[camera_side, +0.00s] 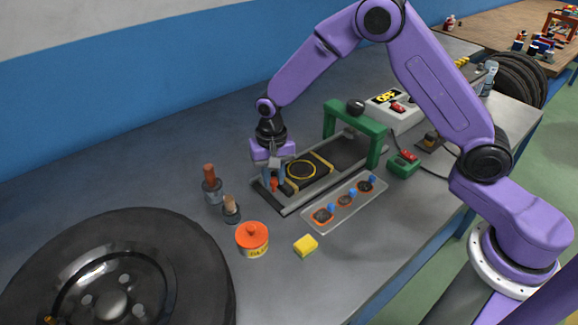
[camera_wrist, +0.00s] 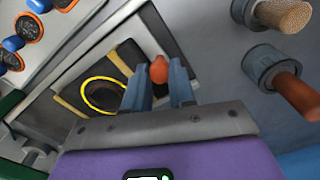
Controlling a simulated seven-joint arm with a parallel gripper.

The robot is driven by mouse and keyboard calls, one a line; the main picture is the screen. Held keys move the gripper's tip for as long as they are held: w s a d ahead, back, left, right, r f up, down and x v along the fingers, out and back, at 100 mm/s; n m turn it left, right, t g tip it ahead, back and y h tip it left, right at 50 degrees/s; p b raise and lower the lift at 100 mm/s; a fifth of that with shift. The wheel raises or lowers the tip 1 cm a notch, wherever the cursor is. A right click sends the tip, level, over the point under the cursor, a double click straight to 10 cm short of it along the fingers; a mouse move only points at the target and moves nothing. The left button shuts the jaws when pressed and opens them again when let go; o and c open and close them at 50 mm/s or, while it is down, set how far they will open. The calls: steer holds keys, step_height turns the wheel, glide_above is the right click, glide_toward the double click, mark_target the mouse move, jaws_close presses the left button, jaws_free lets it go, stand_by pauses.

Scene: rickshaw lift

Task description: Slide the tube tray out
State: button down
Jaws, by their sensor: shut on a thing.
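The tube tray (camera_side: 327,167) is a dark flat tray with yellow strips and a yellow ring (camera_side: 301,170), lying in a grey metal channel (camera_side: 293,206). Its far end runs beneath a green arch (camera_side: 373,128). An orange-red knob (camera_wrist: 159,70) is at its near end. My gripper (camera_side: 274,181) points down at that end, with its blue fingers closed on the knob. In the wrist view, the fingers (camera_wrist: 160,88) stand on both sides of the knob, and the tray (camera_wrist: 128,55) with its ring shows to the left. The fingers partly hide the near end.
A clear strip with several orange-rimmed discs (camera_side: 344,204) lies in front. A yellow block (camera_side: 305,245), an orange-lidded tin (camera_side: 252,239), two handled tools (camera_side: 211,184) and a large black wheel (camera_side: 150,250) are nearer. A control box (camera_side: 396,110) and a green switch (camera_side: 403,165) stand right.

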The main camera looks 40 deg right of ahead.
steer(key=shift+a, duration=0.6)
steer(key=c, duration=0.9)
jaws_free()
steer(key=shift+c, duration=0.2)
steer(key=shift+r, duration=0.15)
step_height(320, 180, up, 17)
steer(key=shift+s+r, duration=0.1)
steer(key=s+d+f+n, duration=0.1)
steer(key=s+d+n, duration=0.3)
steer(key=s, duration=0.6)
steer(key=s+d+n, duration=0.4)
steer(key=s+n, duration=0.3)
steer(key=s, duration=0.4)
steer(key=s+d+f+n, duration=0.1)
steer(key=s+d+n, duration=0.4)
steer(key=s, duration=0.6)
steer(key=shift+s+f+n, duration=0.25)
steer(key=shift+f+n, duration=0.1)
steer(key=shift+n, duration=0.25)
